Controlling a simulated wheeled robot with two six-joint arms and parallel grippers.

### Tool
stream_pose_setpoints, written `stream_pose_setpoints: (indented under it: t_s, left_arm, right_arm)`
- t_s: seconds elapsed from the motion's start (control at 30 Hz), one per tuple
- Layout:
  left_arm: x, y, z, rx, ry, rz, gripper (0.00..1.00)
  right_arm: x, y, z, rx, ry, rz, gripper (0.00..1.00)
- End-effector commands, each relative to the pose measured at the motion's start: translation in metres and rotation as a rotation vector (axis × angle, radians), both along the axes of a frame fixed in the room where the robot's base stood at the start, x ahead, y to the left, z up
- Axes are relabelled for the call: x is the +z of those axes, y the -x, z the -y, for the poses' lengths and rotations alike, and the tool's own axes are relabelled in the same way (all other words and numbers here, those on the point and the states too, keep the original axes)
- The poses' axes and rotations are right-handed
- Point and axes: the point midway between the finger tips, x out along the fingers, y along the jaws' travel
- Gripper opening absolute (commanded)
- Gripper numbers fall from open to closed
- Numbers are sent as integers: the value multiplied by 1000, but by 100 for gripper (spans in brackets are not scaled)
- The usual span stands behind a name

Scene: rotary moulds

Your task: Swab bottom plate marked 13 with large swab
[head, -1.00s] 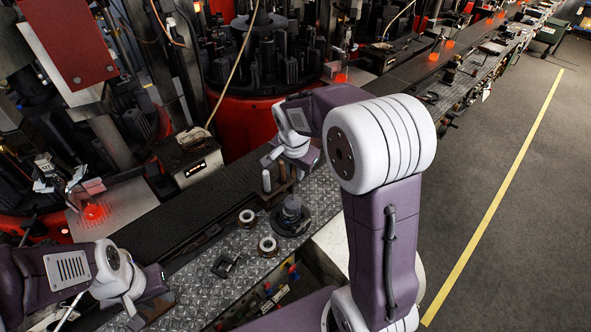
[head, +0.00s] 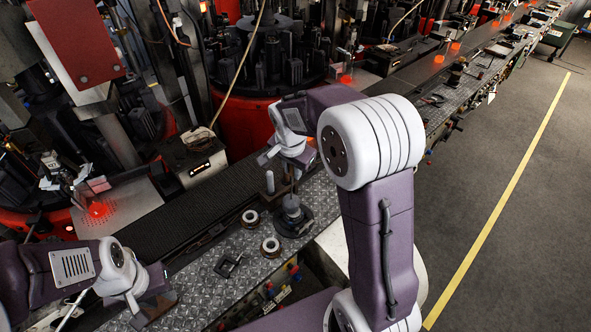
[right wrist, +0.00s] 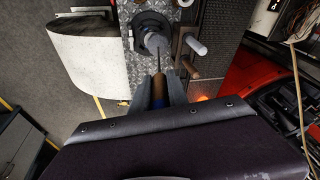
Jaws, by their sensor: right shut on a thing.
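My right gripper (head: 284,163) is above the swab stand at the bench's middle. In the right wrist view it (right wrist: 158,88) is shut on the brown handle of a swab (right wrist: 158,84). The swab's thin dark rod points toward a dark pot with a grey top (right wrist: 155,40); I cannot tell whether they touch. Another brown handle (right wrist: 187,68) and a pale grey one (right wrist: 195,45) stand beside it. The pot also shows in the head view (head: 292,212). My left gripper (head: 150,308) is low at the left; its fingers are unclear. No 13 mark is readable.
Two ring-shaped parts (head: 270,247) and a small black square frame (head: 228,264) lie on the metal tread-plate bench. A dark conveyor (head: 175,222) runs behind it. Red machines stand beyond. A perforated plate (head: 135,205) with a red light is at the left. Floor at the right is clear.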

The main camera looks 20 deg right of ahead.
Motion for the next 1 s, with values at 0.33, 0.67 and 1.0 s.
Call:
stream_pose_setpoints:
  t_s: [0.33, 0.67, 1.0]
  left_arm:
    - [-9, 0, 0, 0, 0, 0, 30]
    - [-8, 0, 0, 0, 0, 0, 30]
    - [-2, 0, 0, 0, 0, 0, 30]
  right_arm:
    - [-4, 13, 9, -1, 0, 3, 0]
    - [-4, 16, 10, 0, 0, -4, 0]
    - [-2, 0, 0, 0, -1, -2, 0]
